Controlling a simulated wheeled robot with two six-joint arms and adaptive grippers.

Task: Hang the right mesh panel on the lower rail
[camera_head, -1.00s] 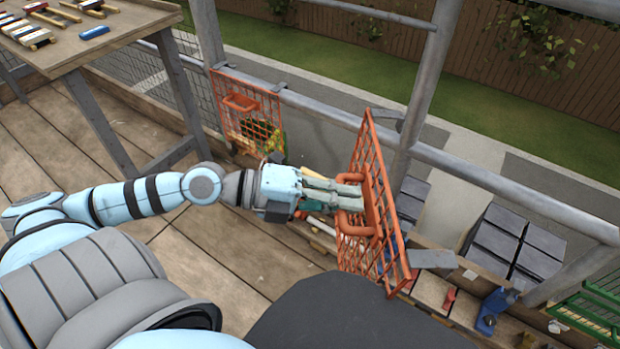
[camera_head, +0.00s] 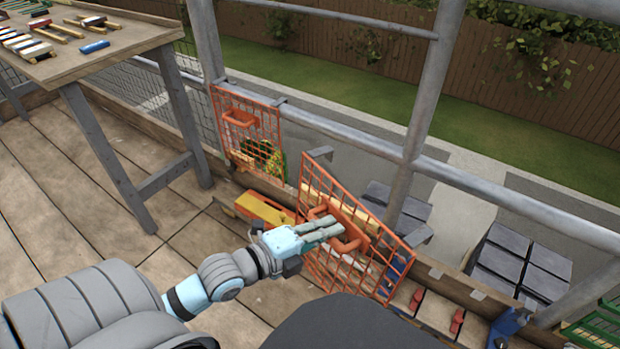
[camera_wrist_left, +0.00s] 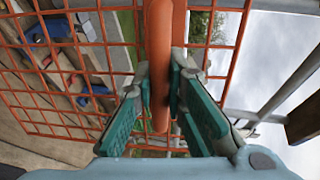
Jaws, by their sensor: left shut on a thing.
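The orange mesh panel (camera_head: 345,272) is held in front of the lower rail (camera_head: 470,178), tilted, its top edge sloping down to the right in the head view. Its grey hooks (camera_head: 418,237) appear below the rail in the picture, apart from it. My left gripper (camera_head: 335,234) is shut on the panel's orange handle. In the left wrist view the fingers (camera_wrist_left: 160,95) close around the handle bar (camera_wrist_left: 158,40), with the mesh (camera_wrist_left: 70,70) behind. My right gripper is not in view.
Another orange mesh panel (camera_head: 247,130) hangs on the rail to the left. An upright post (camera_head: 425,100) meets the rail behind the held panel. A yellow-orange tool (camera_head: 262,208) and a blue tool (camera_head: 503,328) lie low down. A workbench (camera_head: 110,55) stands at left.

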